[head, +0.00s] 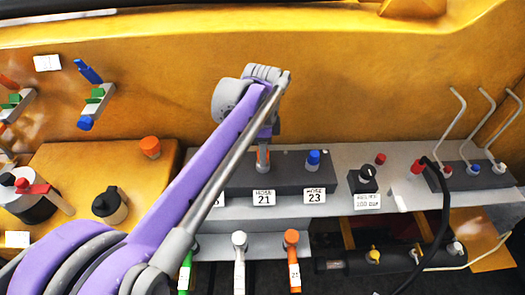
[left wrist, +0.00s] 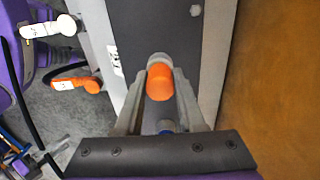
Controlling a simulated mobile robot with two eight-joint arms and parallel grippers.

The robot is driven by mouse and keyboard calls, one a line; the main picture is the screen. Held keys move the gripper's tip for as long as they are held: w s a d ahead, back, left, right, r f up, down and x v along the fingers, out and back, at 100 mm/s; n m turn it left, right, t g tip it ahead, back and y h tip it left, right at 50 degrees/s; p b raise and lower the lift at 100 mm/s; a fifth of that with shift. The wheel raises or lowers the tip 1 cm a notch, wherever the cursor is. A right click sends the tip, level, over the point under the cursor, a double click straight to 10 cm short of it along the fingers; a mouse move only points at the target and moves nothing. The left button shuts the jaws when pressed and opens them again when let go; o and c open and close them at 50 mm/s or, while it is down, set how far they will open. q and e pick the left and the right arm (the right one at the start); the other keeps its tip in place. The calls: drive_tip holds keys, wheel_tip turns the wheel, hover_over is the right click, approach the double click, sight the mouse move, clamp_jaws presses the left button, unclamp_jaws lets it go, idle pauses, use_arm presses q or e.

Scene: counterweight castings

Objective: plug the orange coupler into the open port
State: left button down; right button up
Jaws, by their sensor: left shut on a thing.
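My left gripper (head: 263,158) is shut on an orange cylindrical piece at the dark block (head: 237,187), above the label HOSE 21 (head: 264,198). In the left wrist view this orange piece (left wrist: 160,83) lies between the gripper fingers (left wrist: 160,92), beside a grey ring (left wrist: 161,60). I cannot tell whether it is seated or lifted. An orange coupler (head: 291,238) with a tag reading 21 hangs at the front of the bench; it also shows in the left wrist view (left wrist: 76,83). No open port shows clearly. My right gripper is not in view.
A blue piece (head: 313,158) stands at HOSE 23, close right of the gripper. A white coupler (head: 239,240) and a green one (head: 185,272) hang left of the orange coupler. A relief knob (head: 367,174) and bent rods (head: 462,110) stand to the right.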

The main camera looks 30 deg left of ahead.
use_arm(q)
drive_tip(key=shift+f, duration=0.35)
drive_tip(key=shift+c, duration=2.2)
unclamp_jaws()
wheel_tip(320, 180, up, 11)
drive_tip(key=shift+f+p, duration=0.1)
drive_tip(key=shift+p, duration=0.3)
drive_tip(key=s+d+f+n+t+p, duration=0.1)
drive_tip(key=s+d+f+n+t, duration=0.1)
drive_tip(key=s+f+n, duration=0.3)
drive_tip(key=s+d+f+n+t+p, duration=0.2)
drive_tip(key=s+d+f+n, duration=0.3)
drive_tip(key=s+f, duration=0.5)
drive_tip(key=shift+s+f+n+t+p, duration=0.2)
drive_tip(key=shift+f+n+t+p, duration=0.1)
drive_tip(key=shift+f+n+t, duration=0.45)
